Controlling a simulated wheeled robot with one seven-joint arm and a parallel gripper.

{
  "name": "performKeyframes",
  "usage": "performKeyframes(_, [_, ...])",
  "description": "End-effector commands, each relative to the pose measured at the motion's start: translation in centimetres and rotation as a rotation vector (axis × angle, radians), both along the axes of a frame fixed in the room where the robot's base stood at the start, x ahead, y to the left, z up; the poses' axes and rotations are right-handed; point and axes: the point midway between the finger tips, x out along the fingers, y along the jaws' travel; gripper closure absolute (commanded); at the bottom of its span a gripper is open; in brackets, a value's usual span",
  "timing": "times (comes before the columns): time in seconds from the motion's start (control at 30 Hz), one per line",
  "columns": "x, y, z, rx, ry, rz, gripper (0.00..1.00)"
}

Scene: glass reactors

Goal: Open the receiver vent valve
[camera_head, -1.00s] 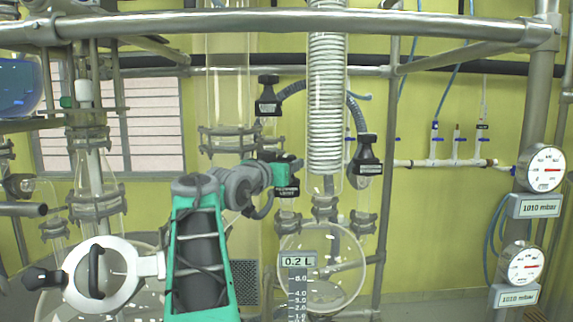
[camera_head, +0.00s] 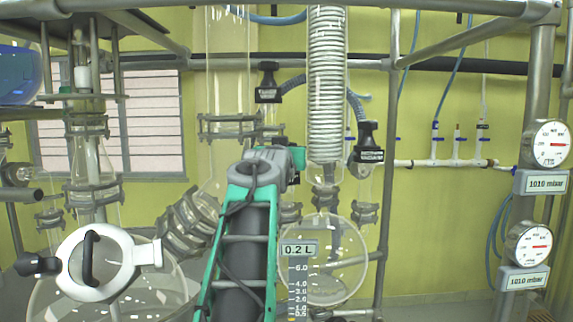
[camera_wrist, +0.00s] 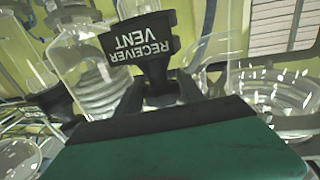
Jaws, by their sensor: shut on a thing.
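The receiver vent valve handle (camera_wrist: 140,50) is black with white lettering that reads upside down in the wrist view. My gripper (camera_wrist: 160,92) is shut on this handle, with dark fingers at its lower end. In the head view my own arm covers the handle, and only a bit of my gripper (camera_head: 297,160) shows past the arm. The round glass receiver (camera_head: 336,262) with a 0.2 L readout hangs below this spot. The valve's inner position cannot be told.
Two other black valve handles stand close by, one at upper left (camera_head: 267,82) and one at right (camera_head: 369,142). A glass coil column (camera_head: 327,90) rises between them. Metal frame pipes (camera_head: 391,200) and a white round hatch (camera_head: 101,265) flank my arm. Two gauges (camera_head: 550,143) read 1010 mbar.

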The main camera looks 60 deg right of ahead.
Motion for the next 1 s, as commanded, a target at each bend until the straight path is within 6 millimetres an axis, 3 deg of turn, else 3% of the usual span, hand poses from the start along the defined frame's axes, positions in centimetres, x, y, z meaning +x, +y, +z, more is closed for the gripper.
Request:
performKeyframes(0.03, [-0.69, -0.20, -0.40, -0.002, -0.001, 0.031, 0.96])
performKeyframes(0.6, [-0.35, -0.34, 0.52, 0.005, -0.002, 0.515, 0.96])
performKeyframes(1.0, [-0.13, -0.18, 0.28, -0.001, -0.002, 0.650, 0.96])
